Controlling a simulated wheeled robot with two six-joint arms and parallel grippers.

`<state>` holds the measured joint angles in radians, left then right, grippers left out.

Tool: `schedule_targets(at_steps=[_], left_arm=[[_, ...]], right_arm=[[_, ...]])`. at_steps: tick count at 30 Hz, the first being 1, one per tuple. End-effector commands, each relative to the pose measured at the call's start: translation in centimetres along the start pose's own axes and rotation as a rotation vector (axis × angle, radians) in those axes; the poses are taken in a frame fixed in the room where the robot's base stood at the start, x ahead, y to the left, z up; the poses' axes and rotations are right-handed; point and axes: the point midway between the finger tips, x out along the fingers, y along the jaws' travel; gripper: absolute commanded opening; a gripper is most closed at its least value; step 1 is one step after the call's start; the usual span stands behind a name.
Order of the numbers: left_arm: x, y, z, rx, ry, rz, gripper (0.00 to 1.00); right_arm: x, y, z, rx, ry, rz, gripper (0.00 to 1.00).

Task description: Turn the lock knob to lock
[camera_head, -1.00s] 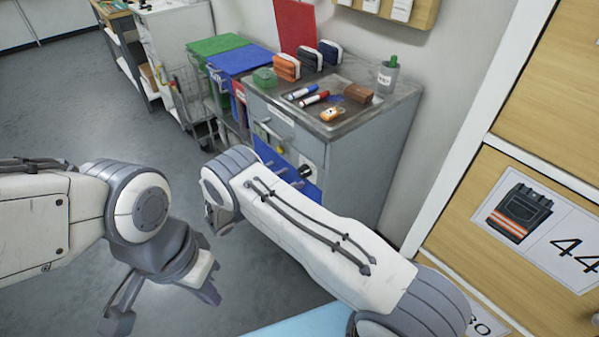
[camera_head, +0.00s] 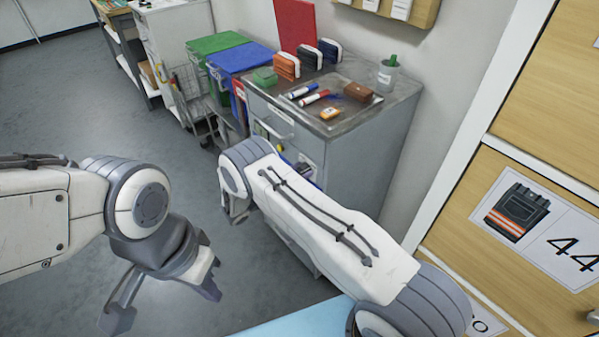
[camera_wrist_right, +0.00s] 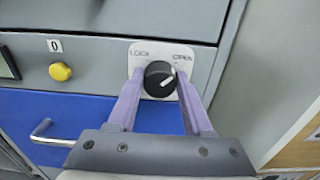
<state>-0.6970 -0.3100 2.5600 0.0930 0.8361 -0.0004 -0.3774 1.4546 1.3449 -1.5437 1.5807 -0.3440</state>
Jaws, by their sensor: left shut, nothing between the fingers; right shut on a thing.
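The lock knob (camera_wrist_right: 158,80) is round and black, on a white plate (camera_wrist_right: 147,49) marked LOCK on the left and OPEN on the right. In the right wrist view its white pointer line slants up and right, towards OPEN. My right gripper (camera_wrist_right: 160,76) is shut on the knob, one purple finger on each side.
A yellow button (camera_wrist_right: 61,72) and a blue drawer (camera_wrist_right: 80,115) with a metal handle (camera_wrist_right: 50,135) are near the knob. Green and blue bins (camera_head: 240,60) stand left of the cabinet. Floor at left is clear.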

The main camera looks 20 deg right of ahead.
Motion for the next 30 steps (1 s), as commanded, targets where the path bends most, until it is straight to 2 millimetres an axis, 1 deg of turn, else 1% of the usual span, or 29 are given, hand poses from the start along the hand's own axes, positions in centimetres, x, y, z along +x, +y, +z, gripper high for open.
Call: schedule_targets(at_steps=[5,11,21,30], left_arm=[[0.3,0.0,0.0,0.0,0.0,0.0,0.0],[1.0,-0.1,0.1,0.0,0.0,0.0,0.0],[2.5,-0.2,0.1,0.0,0.0,0.0,0.0],[3.3,-0.2,0.2,0.0,0.0,0.0,0.0]], right_arm=[[-0.1,0.0,-0.1,-0.03,0.0,0.0,0.0],[-0.1,0.1,-0.2,-0.129,0.0,0.0,0.0],[-0.1,0.2,-0.2,-0.429,0.0,0.001,0.0],[-0.1,0.3,-0.2,-0.713,0.0,0.002,0.0]])
